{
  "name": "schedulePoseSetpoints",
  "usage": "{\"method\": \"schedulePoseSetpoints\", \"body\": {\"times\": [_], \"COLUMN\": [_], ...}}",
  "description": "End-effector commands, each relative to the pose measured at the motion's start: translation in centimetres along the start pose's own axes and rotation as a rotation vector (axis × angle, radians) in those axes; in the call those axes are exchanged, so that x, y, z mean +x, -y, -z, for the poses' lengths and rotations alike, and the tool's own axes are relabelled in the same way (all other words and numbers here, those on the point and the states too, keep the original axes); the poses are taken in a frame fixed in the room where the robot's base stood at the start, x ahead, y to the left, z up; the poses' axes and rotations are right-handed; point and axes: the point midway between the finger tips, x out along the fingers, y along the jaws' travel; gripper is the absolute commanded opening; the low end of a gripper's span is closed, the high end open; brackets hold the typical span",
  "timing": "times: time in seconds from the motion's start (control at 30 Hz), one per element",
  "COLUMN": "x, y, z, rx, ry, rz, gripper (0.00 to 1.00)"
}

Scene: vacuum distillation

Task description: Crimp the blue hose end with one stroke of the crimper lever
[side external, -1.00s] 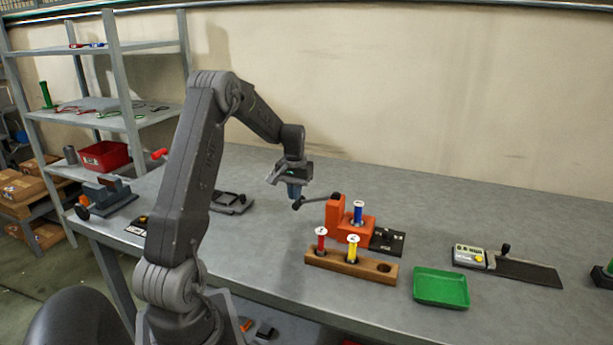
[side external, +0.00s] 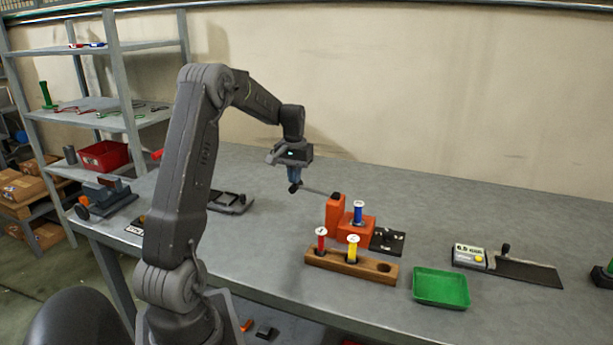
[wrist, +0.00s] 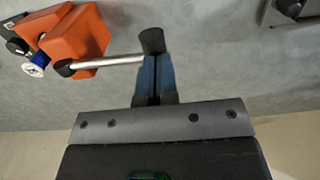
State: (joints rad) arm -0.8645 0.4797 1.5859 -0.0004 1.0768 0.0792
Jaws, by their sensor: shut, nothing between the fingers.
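The orange crimper (side external: 336,213) stands on the bench, with the blue hose end (side external: 358,212) upright in it under a white cap. The hose end also shows in the wrist view (wrist: 39,61). The crimper's lever (side external: 318,191) is a thin rod reaching left to a black knob (wrist: 152,40). My gripper (side external: 294,184) is at the knob, fingers pointing down. In the wrist view its blue fingers (wrist: 154,62) are shut together, their tips right against or just over the knob; contact is unclear. The knob is not between them.
A wooden rack (side external: 325,262) in front of the crimper holds a red (side external: 321,242) and a yellow piece (side external: 352,250), with one empty hole. A green tray (side external: 440,287) and a small device with a display (side external: 470,257) are to the right. The bench behind is clear.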

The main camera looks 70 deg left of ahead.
Motion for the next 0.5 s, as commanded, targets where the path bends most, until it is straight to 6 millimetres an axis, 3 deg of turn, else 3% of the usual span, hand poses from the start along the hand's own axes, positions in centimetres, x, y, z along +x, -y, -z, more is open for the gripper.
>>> {"method": "schedulePoseSetpoints", "body": {"times": [0.5], "x": [-5.0], "y": [0.0], "z": [0.1], "rx": [0.000], "ry": [-0.002], "rz": [0.001], "gripper": [0.00]}}
